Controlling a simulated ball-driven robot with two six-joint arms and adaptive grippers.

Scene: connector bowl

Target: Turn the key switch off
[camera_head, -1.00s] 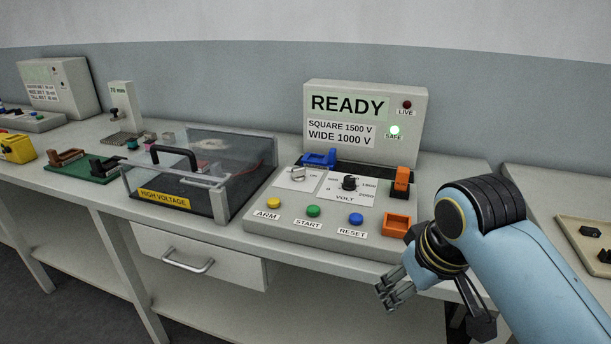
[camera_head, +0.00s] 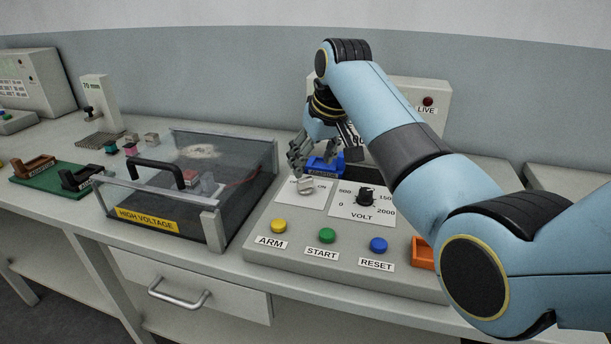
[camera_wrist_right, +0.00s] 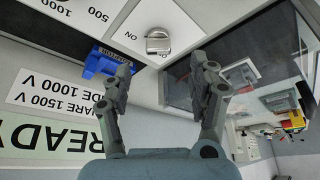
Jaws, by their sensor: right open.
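The key switch (camera_head: 305,186) is a small silver knob on a white plate marked ON, at the back left of the grey control panel (camera_head: 290,256). It also shows in the right wrist view (camera_wrist_right: 158,42), beside the word ON. My right gripper (camera_head: 298,158) is above and just behind the key switch, pointing down, apart from it. In the right wrist view its two fingers (camera_wrist_right: 165,85) are spread with nothing between them, and the knob lies beyond the tips. My left gripper is out of view.
A blue block (camera_head: 325,167) sits behind the switch, close to my right gripper. A black VOLT dial (camera_head: 365,196) is to its right. Yellow, green and blue buttons line the panel's front. A clear high-voltage box (camera_head: 215,185) with a black handle stands to the left.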

